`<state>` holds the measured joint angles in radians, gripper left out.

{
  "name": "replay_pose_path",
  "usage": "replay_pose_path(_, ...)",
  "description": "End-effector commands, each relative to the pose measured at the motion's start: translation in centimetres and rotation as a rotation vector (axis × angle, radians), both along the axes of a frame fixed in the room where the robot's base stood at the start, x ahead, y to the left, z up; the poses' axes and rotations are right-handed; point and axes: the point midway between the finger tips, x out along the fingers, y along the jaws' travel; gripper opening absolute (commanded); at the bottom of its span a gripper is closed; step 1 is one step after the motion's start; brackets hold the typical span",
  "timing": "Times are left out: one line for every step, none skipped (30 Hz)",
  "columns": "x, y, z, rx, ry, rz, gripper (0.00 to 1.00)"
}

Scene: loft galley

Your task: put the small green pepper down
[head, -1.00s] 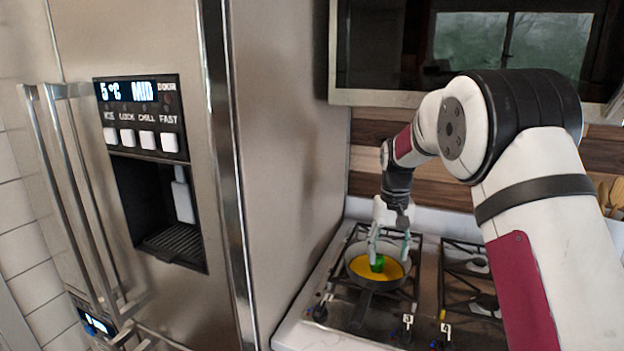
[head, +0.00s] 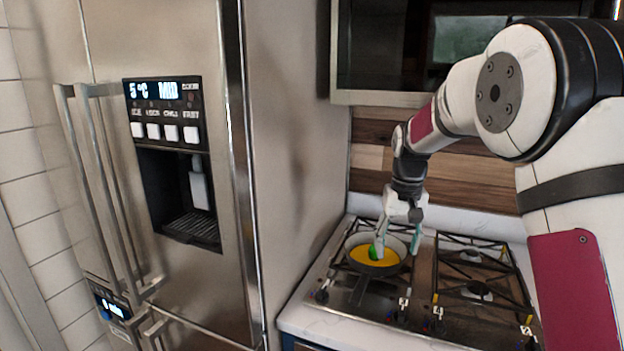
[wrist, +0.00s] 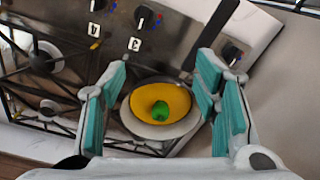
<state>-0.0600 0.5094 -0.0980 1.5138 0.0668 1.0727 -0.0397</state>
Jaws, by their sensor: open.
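The small green pepper (head: 373,253) lies in a pan (head: 352,263) with a yellow inside, on the stove. In the wrist view the pepper (wrist: 159,110) rests on the yellow surface, near the middle of the pan (wrist: 186,132). My gripper (head: 398,248) is over the pan, open, with its fingers spread. In the wrist view its teal finger pads (wrist: 165,105) stand wide apart on both sides of the pan, and the pepper is between them without touching either.
The gas stove (head: 440,300) has black grates and front knobs. A steel fridge (head: 285,150) stands close on the left. An oven or microwave with a dark glass door (head: 400,50) hangs above the stove. The right burners are clear.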

Motion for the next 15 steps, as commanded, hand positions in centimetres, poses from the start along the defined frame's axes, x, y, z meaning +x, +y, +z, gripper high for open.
replay_pose_path(-0.6, 0.0, 1.0, 0.002, -0.012, -0.001, 0.56)
replay_pose_path(-1.0, 0.0, 1.4, 0.003, -0.018, -0.001, 0.56)
replay_pose_path(-1.5, -0.1, 2.1, 0.004, -0.026, -0.002, 0.56)
replay_pose_path(-2.0, -0.1, 2.6, 0.006, -0.032, -0.002, 0.56)
replay_pose_path(-2.5, -0.1, 3.2, 0.007, -0.039, -0.003, 0.56)
replay_pose_path(-3.2, -0.1, 3.9, 0.007, -0.049, -0.003, 0.56)
replay_pose_path(-3.8, -0.1, 4.6, 0.009, -0.057, -0.004, 0.56)
replay_pose_path(-4.5, -0.1, 5.2, 0.01, -0.066, -0.004, 0.56)
replay_pose_path(-5.6, -0.1, 6.2, 0.013, -0.08, -0.004, 0.56)
replay_pose_path(-6.5, -0.1, 6.9, 0.014, -0.092, -0.004, 0.56)
replay_pose_path(-7.4, -0.1, 7.6, 0.016, -0.103, -0.004, 0.56)
replay_pose_path(-8.7, 0.0, 8.6, 0.016, -0.12, -0.004, 0.56)
replay_pose_path(-9.7, 0.0, 9.2, 0.018, -0.131, -0.003, 0.56)
replay_pose_path(-10.7, 0.0, 9.7, 0.018, -0.141, -0.004, 0.56)
replay_pose_path(-12.1, 0.0, 10.4, 0.019, -0.157, -0.003, 0.56)
